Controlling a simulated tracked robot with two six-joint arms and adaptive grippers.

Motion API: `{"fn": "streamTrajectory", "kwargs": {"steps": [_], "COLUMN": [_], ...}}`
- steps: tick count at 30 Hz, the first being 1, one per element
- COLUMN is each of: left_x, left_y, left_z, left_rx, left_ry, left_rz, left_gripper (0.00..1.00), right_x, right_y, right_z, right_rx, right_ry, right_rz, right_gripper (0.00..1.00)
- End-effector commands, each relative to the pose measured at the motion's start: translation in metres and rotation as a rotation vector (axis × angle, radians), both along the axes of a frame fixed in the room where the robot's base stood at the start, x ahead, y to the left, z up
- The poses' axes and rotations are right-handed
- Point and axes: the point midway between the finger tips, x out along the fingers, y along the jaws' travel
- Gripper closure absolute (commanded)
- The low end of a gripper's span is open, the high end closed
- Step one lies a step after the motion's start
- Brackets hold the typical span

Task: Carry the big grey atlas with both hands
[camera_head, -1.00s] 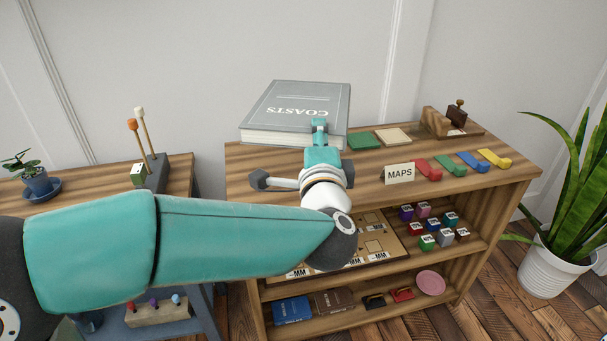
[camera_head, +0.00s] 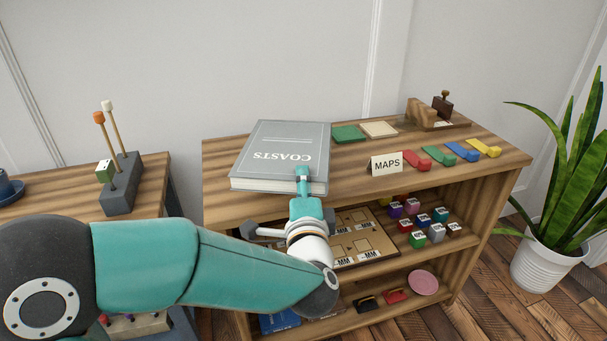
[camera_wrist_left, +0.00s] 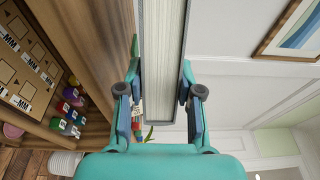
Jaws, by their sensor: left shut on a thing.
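The big grey atlas (camera_head: 275,140), titled COASTS, is level over the left part of the wooden shelf unit's top (camera_head: 345,178). Its near edge is close to the top's front edge. I cannot tell whether it rests on the wood or is just above it. My left gripper (camera_head: 303,178) is shut on the near edge of the atlas, one finger over the cover and one beneath. In the left wrist view the pale page edges (camera_wrist_left: 165,60) stand between the two fingers. My right gripper is not in view.
A MAPS sign (camera_head: 386,163), coloured pieces (camera_head: 443,154), a green tile (camera_head: 350,133), a cream tile (camera_head: 379,129) and a wooden holder (camera_head: 421,112) stand right of the atlas. A side table with a grey block (camera_head: 121,185) is left, across a gap. A potted plant (camera_head: 543,262) stands right.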

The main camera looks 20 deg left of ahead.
Motion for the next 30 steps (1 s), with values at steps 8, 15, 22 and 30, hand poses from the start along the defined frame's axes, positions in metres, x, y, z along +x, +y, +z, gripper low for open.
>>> {"fn": "streamTrajectory", "kwargs": {"steps": [8,15,22,30], "left_x": [0.000,0.000,0.000,0.000], "left_y": [0.001,0.001,0.001,0.001], "left_z": [-0.013,-0.049,-0.056,-0.061], "left_rx": [0.003,0.003,0.001,-0.001], "left_ry": [-0.010,-0.010,-0.014,0.001], "left_rz": [0.002,0.002,0.001,0.000], "left_gripper": [1.00,1.00,1.00,0.42], "right_x": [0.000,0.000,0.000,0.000], "right_y": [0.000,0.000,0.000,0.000], "right_z": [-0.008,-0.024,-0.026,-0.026], "right_rx": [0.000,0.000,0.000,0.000], "right_ry": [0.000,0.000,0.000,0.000], "right_rz": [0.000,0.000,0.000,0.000], "right_gripper": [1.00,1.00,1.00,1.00]}}
